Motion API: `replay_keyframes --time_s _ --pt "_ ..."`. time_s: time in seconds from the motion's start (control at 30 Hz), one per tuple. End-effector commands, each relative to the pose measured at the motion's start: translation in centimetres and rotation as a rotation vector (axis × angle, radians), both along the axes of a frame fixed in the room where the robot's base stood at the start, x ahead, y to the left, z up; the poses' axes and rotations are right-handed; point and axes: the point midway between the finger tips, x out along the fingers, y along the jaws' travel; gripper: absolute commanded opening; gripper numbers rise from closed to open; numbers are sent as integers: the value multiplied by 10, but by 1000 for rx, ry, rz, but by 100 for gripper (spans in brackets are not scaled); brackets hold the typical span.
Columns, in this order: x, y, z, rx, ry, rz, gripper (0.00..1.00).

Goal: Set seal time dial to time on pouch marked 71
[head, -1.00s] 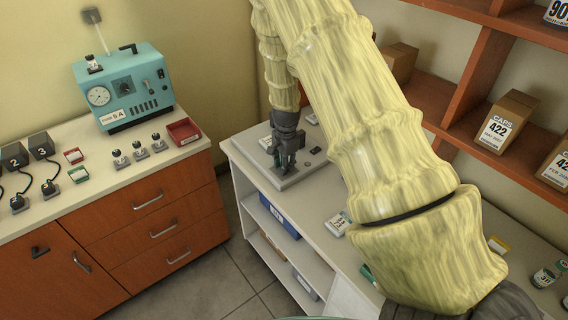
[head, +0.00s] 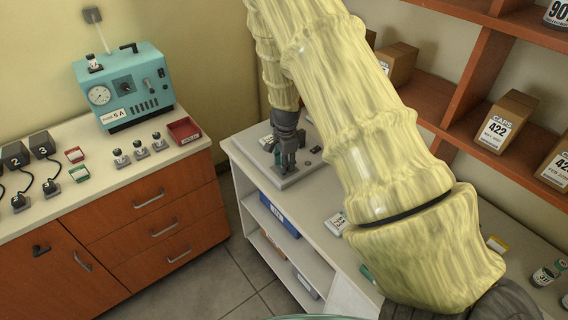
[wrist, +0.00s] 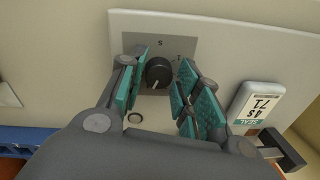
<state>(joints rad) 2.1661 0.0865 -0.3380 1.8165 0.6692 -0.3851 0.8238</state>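The black dial (wrist: 158,72) sits on a grey square plate in the wrist view, with a pale pointer mark toward the picture's lower left. In the head view my gripper (head: 287,158) points down over the sealer (head: 290,180) and hides the dial.
A dark lever-like block (wrist: 283,150) stands beside the pouch. In the head view, a teal machine (head: 122,88) stands on the left counter. Shelves with boxes (head: 505,122) rise at the right. Small items lie on the white bench right of the sealer.

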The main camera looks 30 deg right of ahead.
Motion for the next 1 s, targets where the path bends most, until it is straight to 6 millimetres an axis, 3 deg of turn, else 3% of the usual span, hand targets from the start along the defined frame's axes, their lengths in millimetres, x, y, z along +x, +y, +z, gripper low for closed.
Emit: replay_keyframes --time_s 0.47,0.67,1.0 --pt "-1 2 4 2 2 2 49" --pt "-2 2 30 2 1 3 49" --pt "-5 1 90 2 0 1 49"
